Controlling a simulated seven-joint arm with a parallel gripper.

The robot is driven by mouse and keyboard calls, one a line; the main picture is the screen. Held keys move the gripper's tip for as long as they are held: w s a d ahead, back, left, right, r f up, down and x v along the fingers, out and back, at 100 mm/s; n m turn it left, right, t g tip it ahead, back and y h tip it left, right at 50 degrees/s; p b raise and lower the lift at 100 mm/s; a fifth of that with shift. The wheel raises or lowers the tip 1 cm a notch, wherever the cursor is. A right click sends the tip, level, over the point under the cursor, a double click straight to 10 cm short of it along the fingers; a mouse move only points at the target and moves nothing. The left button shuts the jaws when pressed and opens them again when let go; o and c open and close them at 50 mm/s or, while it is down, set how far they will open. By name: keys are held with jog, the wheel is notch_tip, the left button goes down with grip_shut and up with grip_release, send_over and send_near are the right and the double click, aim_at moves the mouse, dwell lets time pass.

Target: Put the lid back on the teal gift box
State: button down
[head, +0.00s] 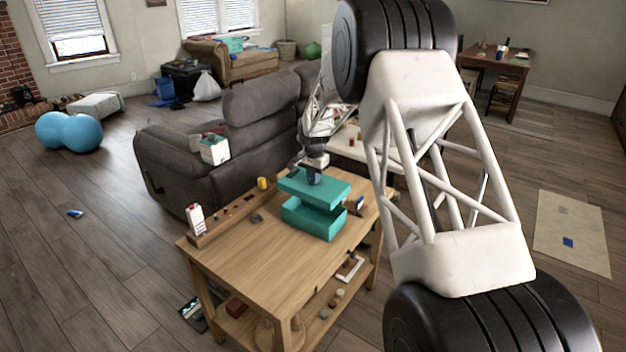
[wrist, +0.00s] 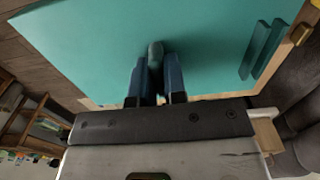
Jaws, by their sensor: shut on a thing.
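The teal lid (head: 335,188) is a flat slab held in the air over the teal gift box (head: 313,226) on the wooden table. A dark gap shows between lid and box, and the lid sits slightly up and left of the box in the head view. My gripper (head: 314,178) is above the lid. In the wrist view my gripper (wrist: 156,72) has its blue fingers shut on the lid's small teal knob (wrist: 156,52). The lid (wrist: 90,45) fills much of that view and hides most of the box.
A wooden rail (head: 225,221) runs along the table's left edge, with a white box (head: 196,219) at its near end. A yellow cup (head: 262,184) stands behind, and a dark cylinder (head: 355,205) lies right of the gift box. The table's near part (head: 265,258) is clear. A grey sofa (head: 250,130) stands behind.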

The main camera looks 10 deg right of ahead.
jog(key=shift+f, duration=0.1)
jog(key=shift+f, duration=3.25)
jog(key=shift+f, duration=1.9)
dwell(0.7)
jog(key=c, duration=1.1)
grip_release()
jog(key=shift+r, duration=0.15)
jog(key=shift+r, duration=3.75)
